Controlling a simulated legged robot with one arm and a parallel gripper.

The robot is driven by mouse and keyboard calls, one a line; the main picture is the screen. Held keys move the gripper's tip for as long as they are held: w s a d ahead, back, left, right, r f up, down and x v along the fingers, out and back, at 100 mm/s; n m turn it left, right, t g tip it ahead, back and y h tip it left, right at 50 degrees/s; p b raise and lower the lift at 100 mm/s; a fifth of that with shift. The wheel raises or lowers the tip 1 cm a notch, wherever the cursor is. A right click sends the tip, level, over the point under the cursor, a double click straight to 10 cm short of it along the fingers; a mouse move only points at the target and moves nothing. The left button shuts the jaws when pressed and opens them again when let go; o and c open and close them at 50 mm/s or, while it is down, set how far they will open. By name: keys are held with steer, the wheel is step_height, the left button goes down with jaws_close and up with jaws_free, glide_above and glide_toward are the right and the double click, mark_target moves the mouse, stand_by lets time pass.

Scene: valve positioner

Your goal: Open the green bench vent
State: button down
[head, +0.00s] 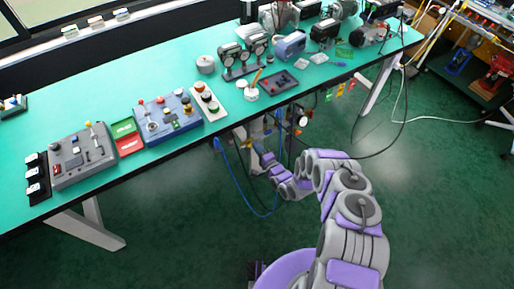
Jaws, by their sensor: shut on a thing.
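My gripper (264,156) reaches in below the front edge of the green-topped bench (160,75). It is at the pipe and valve fittings (257,133) that hang under the bench front, and is shut on a small part there. The held part is mostly hidden by the fingers and too small to make out. I cannot pick out the green bench vent's handle or tell its angle.
Blue hoses (232,180) loop down left of my gripper. A dark cable (385,148) hangs to the right. Control boxes (168,117), gauges (243,52) and other equipment stand on the bench. A bench leg (90,225) stands at left. The green floor (430,200) at right is clear.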

steer(key=c, duration=1.4)
jaws_free()
steer(key=shift+w+d+f, duration=0.1)
steer(key=shift+d+f, duration=0.05)
steer(key=shift+f, duration=0.1)
steer(key=shift+o, duration=1)
steer(key=shift+r, duration=0.15)
steer(key=p+v, duration=0.1)
steer(key=v, duration=1.6)
steer(key=shift+p, duration=0.4)
steer(key=shift+d, duration=0.15)
